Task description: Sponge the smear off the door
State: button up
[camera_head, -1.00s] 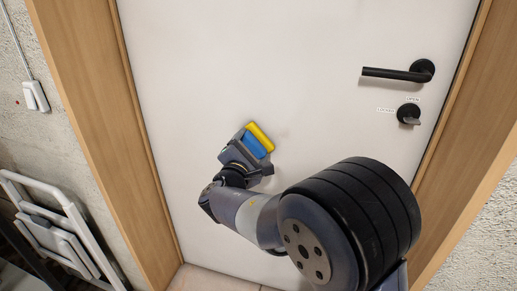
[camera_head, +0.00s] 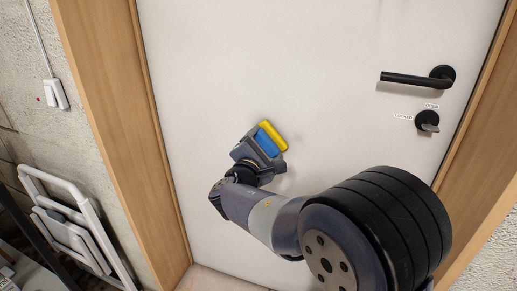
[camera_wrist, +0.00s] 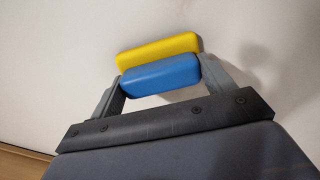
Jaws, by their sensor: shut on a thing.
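The white door (camera_head: 330,90) fills the middle of the head view. My gripper (camera_head: 262,142) is low in front of it and shut on a sponge with a yellow face (camera_head: 274,135) and a blue body (camera_head: 266,143). In the wrist view the fingers (camera_wrist: 160,85) clasp the blue part (camera_wrist: 162,72), and the yellow side (camera_wrist: 158,50) faces the door. I cannot tell whether the yellow side touches the door. No clear smear shows on the door; faint grey patches beside the sponge look like shadow.
A black lever handle (camera_head: 418,79) and a lock knob (camera_head: 427,121) are on the door's right side. A wooden frame (camera_head: 115,130) borders the door. A folded white step stool (camera_head: 70,225) leans at the left wall, below a white switch (camera_head: 56,94).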

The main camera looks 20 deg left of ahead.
aim_at(282, 143)
jog(key=shift+d+b, duration=0.4)
jog(key=shift+d, duration=0.65)
jog(key=shift+d+f+b, duration=0.1)
jog(key=shift+d+b, duration=0.55)
jog(key=shift+d, duration=0.25)
jog(key=shift+s+d+b, duration=0.2)
jog(key=shift+d+b, duration=0.65)
jog(key=shift+d, duration=0.7)
jog(key=shift+s+d+b, duration=0.15)
jog(key=shift+d+b, duration=0.65)
jog(key=shift+d, duration=0.75)
jog(key=s+b, duration=0.1)
jog(key=s, duration=0.5)
jog(key=shift+a, duration=0.3)
jog(key=shift+s, duration=0.1)
jog(key=s, duration=0.3)
jog(key=shift+a, duration=0.1)
